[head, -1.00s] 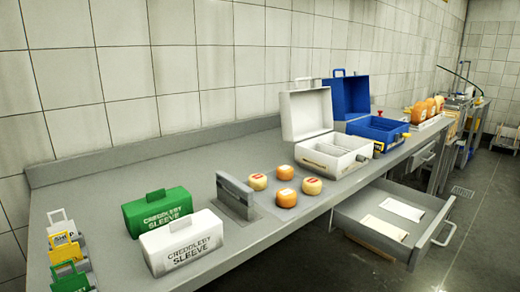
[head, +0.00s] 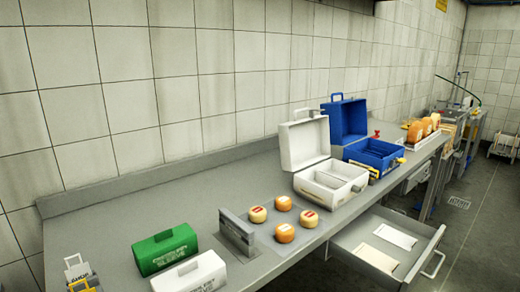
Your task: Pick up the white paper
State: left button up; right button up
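A white paper (head: 395,236) lies flat in the open drawer (head: 343,253) under the counter, at the lower right of the head view. A second, more cream-coloured sheet (head: 376,258) lies beside it, nearer the drawer's front left. The two sheets look apart. Neither of my grippers shows in the head view.
The drawer's handle (head: 432,252) sticks out to the right. Above on the counter (head: 130,215) stand an open white case (head: 304,148), an open blue case (head: 347,122), several cheese wheels (head: 284,233), a grey holder (head: 237,230), and green (head: 165,249) and white sleeve boxes (head: 190,274). Floor right of the drawer looks clear.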

aim_at(401, 239)
jog(key=k+z, duration=0.2)
jog(key=z, duration=0.95)
